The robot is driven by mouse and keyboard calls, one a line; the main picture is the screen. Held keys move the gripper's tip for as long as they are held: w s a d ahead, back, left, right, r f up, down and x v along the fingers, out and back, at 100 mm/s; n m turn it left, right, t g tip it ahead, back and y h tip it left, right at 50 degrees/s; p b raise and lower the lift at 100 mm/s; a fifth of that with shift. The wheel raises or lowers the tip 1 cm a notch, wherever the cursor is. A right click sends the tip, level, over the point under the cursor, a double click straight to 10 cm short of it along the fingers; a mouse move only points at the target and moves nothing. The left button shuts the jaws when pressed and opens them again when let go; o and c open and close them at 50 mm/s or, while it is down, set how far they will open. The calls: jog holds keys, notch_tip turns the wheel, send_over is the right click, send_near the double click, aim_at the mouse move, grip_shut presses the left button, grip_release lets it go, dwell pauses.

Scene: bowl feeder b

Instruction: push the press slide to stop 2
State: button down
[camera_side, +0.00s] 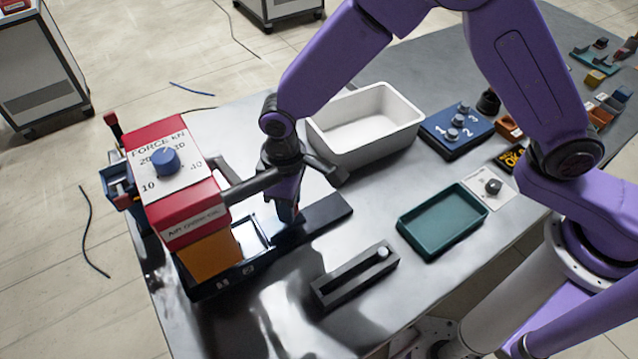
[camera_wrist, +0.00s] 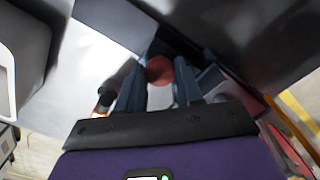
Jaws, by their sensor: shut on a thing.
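The press (camera_side: 180,185) is a red box labelled FORCE kN with a blue dial on top, at the left of the side view. Below it runs a dark rail (camera_side: 328,209) that extends right. The press slide (camera_side: 264,229), a dark tray-like frame, sits on the rail, partly under the press beside an orange block. My gripper (camera_side: 288,212) points down at the slide's right end. In the wrist view, a round red knob (camera_wrist: 159,70) lies between the two fingers of my gripper (camera_wrist: 160,88), which is shut on it. The stop marks are too small to read.
A white bin (camera_side: 365,125) stands behind the gripper. A green tray (camera_side: 442,222) and a black slotted block (camera_side: 355,275) lie to the right and front. A blue numbered panel (camera_side: 456,132) is further right. Bare metal table lies between them.

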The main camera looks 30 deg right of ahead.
aim_at(272, 226)
jog(key=shift+a, duration=2.15)
jog(key=c, duration=0.7)
grip_release()
jog(key=shift+c, duration=0.2)
jog(key=shift+d, duration=0.1)
jog(key=shift+d, duration=0.1)
jog(key=d, duration=2.1)
notch_tip(272, 226, up, 18)
jog(key=f, duration=0.1)
jog(key=shift+n, duration=0.4)
jog(key=shift+s+d, duration=0.8)
jog(key=shift+s, duration=0.3)
jog(key=shift+s+d, duration=0.75)
jog(key=shift+s, duration=0.35)
